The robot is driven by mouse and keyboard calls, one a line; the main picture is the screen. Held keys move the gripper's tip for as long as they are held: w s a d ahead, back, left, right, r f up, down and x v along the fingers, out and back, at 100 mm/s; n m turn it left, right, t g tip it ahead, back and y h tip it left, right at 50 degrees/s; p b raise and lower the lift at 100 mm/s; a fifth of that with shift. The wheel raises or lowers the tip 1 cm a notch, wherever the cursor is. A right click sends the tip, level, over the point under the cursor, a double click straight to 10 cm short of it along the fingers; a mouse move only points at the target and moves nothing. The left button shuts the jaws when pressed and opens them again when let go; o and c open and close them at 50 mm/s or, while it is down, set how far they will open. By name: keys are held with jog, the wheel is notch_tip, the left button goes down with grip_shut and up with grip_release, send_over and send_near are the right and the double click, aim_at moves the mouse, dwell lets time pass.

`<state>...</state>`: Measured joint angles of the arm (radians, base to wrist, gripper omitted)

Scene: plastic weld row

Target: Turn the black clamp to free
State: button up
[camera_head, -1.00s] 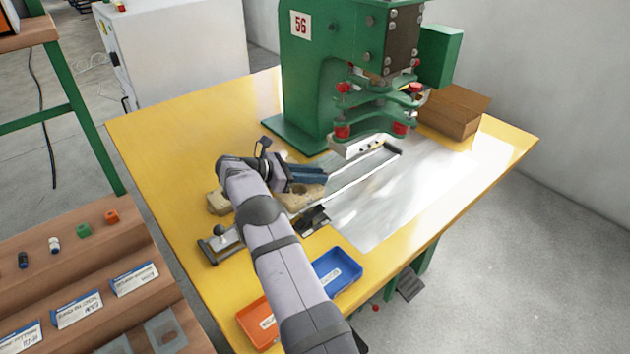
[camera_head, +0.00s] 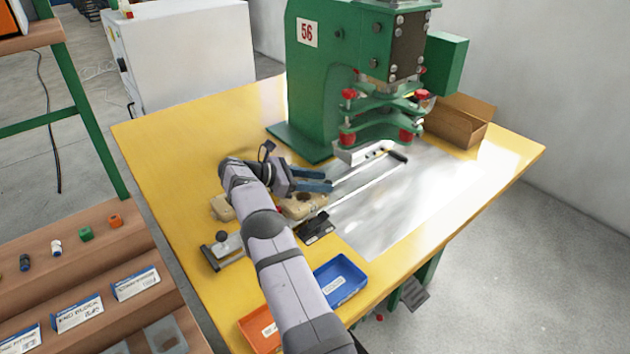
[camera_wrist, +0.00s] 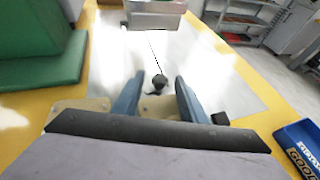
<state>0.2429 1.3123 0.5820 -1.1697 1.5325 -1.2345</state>
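A black block-like piece (camera_head: 315,228), which looks like the clamp, sits by the near end of the pale rails, in front of the beige pieces. A dark piece (camera_wrist: 220,118) beside the right finger in the wrist view may be the same one. A black knob or handle end (camera_head: 398,156) is at the rails' far end; a dark knob (camera_wrist: 158,84) shows beyond my fingertips. My gripper (camera_head: 330,181) is above the beige block (camera_head: 302,206), its blue fingers apart. In the wrist view my gripper (camera_wrist: 160,77) has nothing visibly held. Whether it touches anything is unclear.
The green press (camera_head: 310,90) stands behind the rails. A metal piece with a black knob (camera_head: 222,248) lies left of my arm. A blue tray (camera_head: 340,277) and an orange tray (camera_head: 258,330) are at the front edge. The silver sheet (camera_head: 395,205) at right is mostly clear.

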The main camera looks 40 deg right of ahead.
jog(key=v, duration=0.4)
jog(key=shift+w+a+r+b, duration=0.1)
jog(key=shift+w+a+b, duration=0.1)
jog(key=shift+a+b, duration=0.15)
jog(key=shift+p+v, duration=0.45)
jog(key=shift+v, duration=0.8)
jog(key=shift+s+r, duration=0.1)
